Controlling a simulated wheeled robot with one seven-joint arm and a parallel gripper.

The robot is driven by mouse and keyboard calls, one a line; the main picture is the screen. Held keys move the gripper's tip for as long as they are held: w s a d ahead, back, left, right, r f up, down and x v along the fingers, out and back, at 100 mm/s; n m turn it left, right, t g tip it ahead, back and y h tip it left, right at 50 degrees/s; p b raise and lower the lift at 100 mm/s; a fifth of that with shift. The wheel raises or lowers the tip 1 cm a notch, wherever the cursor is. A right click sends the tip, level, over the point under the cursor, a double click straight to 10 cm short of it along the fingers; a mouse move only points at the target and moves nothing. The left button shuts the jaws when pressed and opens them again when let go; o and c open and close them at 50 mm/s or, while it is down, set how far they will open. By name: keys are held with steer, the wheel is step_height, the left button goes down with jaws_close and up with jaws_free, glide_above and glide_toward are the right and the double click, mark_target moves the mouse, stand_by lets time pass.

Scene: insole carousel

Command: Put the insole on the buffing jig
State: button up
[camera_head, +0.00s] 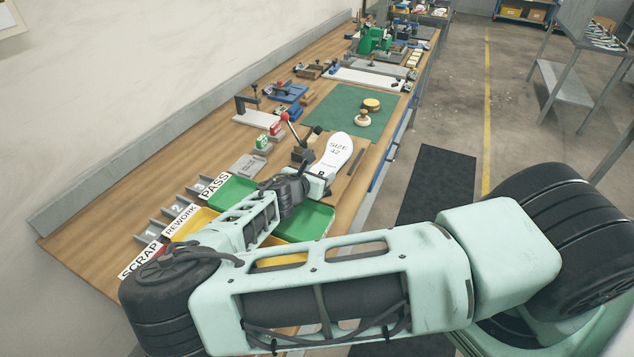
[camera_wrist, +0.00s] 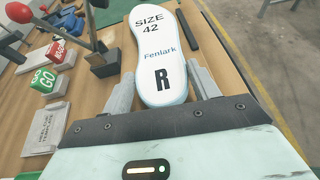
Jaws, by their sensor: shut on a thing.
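A white insole (camera_head: 336,152) marked "SIZE 42" points its toe away from me over the bench. In the wrist view the insole (camera_wrist: 155,50) also reads "Fenlark" and "R". My gripper (camera_wrist: 162,88) is shut on its heel end, one finger on each side. In the head view my gripper (camera_head: 319,178) is partly hidden by my arm. A dark clamp block (camera_head: 303,153) with a red-knobbed lever (camera_head: 285,117) stands just left of the insole. I cannot tell for sure which fixture is the buffing jig. The insole's height above the bench is unclear.
Green (camera_head: 262,142) and red (camera_head: 275,128) blocks and a grey template plate (camera_head: 247,166) lie left of the insole. A green mat (camera_head: 330,112) with round pieces lies beyond. Sorting trays labelled PASS (camera_head: 213,186), REWORK and SCRAP are nearer. A blue fixture (camera_head: 288,92) stands farther back.

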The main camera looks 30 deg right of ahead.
steer(key=shift+f, duration=0.4)
steer(key=shift+f+b, duration=0.3)
steer(key=shift+f, duration=0.25)
steer(key=shift+f, duration=0.1)
steer(key=o, duration=1)
steer(key=shift+c, duration=0.2)
steer(key=shift+r, duration=0.2)
steer(key=b+v, duration=0.3)
steer(key=v, duration=0.9)
steer(key=shift+r, duration=0.5)
